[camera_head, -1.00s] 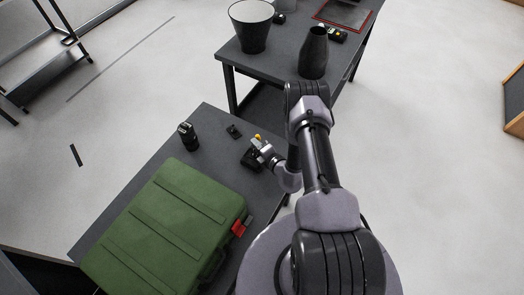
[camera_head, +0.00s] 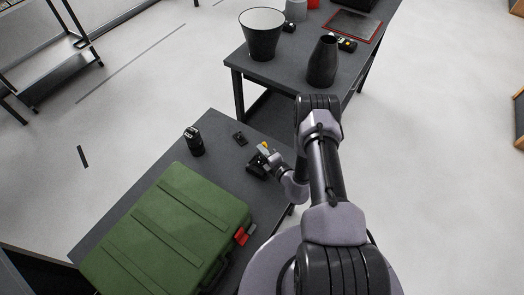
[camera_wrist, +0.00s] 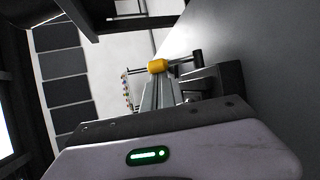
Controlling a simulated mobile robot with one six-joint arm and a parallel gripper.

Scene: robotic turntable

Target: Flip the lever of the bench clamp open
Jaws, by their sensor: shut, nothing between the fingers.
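The bench clamp (camera_head: 256,166) is a small black fixture on the near grey table. Its yellow lever grip (camera_head: 263,145) shows beside my gripper. In the wrist view the yellow grip (camera_wrist: 157,66) sits on a thin black rod that runs right to the dark clamp body (camera_wrist: 228,80). My gripper (camera_wrist: 160,82) is shut and empty, its grey fingertips right at the yellow grip. I cannot tell whether they touch it. In the head view my gripper (camera_head: 267,152) is at the clamp, hiding part of it.
A green case (camera_head: 165,235) with a red latch fills the table's near part. A black can (camera_head: 194,141) and a small black part (camera_head: 240,138) stand at the back. Another table (camera_head: 285,70) beyond holds a bucket (camera_head: 263,40) and a dark vase (camera_head: 323,62).

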